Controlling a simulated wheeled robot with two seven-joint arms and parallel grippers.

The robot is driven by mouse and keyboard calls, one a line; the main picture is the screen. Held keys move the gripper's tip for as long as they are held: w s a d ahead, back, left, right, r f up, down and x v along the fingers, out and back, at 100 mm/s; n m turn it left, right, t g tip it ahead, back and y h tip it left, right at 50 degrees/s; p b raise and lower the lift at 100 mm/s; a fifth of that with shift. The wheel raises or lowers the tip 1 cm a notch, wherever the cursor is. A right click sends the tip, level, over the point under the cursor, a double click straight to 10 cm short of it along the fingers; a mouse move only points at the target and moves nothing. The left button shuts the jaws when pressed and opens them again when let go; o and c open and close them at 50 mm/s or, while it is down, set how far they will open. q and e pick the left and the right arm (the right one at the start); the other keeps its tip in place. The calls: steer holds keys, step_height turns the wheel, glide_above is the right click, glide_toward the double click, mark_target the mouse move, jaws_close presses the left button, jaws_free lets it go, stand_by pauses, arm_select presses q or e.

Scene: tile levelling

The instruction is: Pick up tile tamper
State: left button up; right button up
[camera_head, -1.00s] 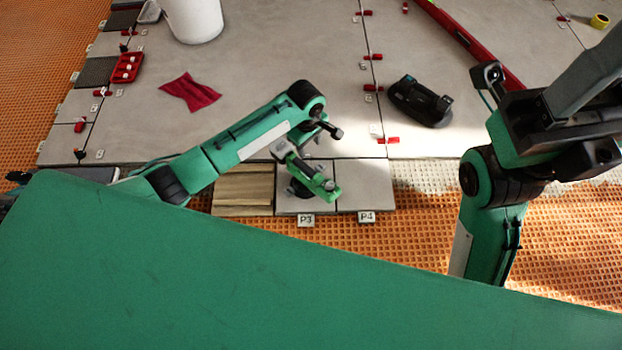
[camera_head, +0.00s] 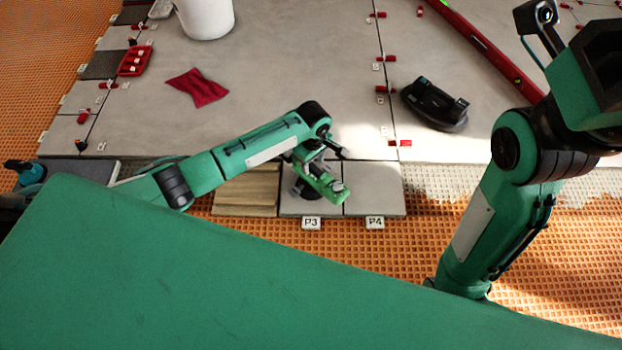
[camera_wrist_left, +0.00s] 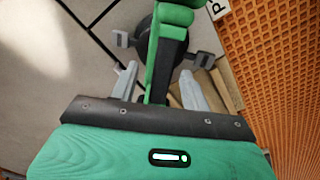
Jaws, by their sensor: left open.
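The tile tamper (camera_head: 324,183) appears to be the green tool with a dark round base at tile P3, partly covered by my left arm. In the left wrist view its green handle (camera_wrist_left: 173,18) runs up from between my fingers, above the black round base (camera_wrist_left: 183,50) with grey side pieces. My left gripper (camera_head: 306,166) is right at the tool. It is open, with one grey finger on each side of the green handle in the left wrist view (camera_wrist_left: 159,88). Contact cannot be told. My right gripper is out of frame; only its arm shows at the right.
Tile P4 (camera_head: 375,190) is bare beside P3, and wooden boards (camera_head: 245,190) lie to the left. A black two-lever tool (camera_head: 435,105), a red cloth (camera_head: 197,87), a white bucket (camera_head: 205,15) and a long red level (camera_head: 490,48) rest on the grey floor tiles. Orange mesh borders the front.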

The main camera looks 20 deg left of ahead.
mark_target(311, 176)
arm_select(q)
steer(key=shift+a+f+b, duration=0.15)
steer(key=shift+f+b, duration=0.75)
steer(key=shift+f, duration=0.25)
steer(key=shift+a+f+b, duration=0.1)
steer(key=shift+f+b, duration=0.75)
steer(key=shift+f, duration=0.25)
steer(key=shift+f+p, duration=0.2)
steer(key=shift+p, duration=0.5)
jaws_close()
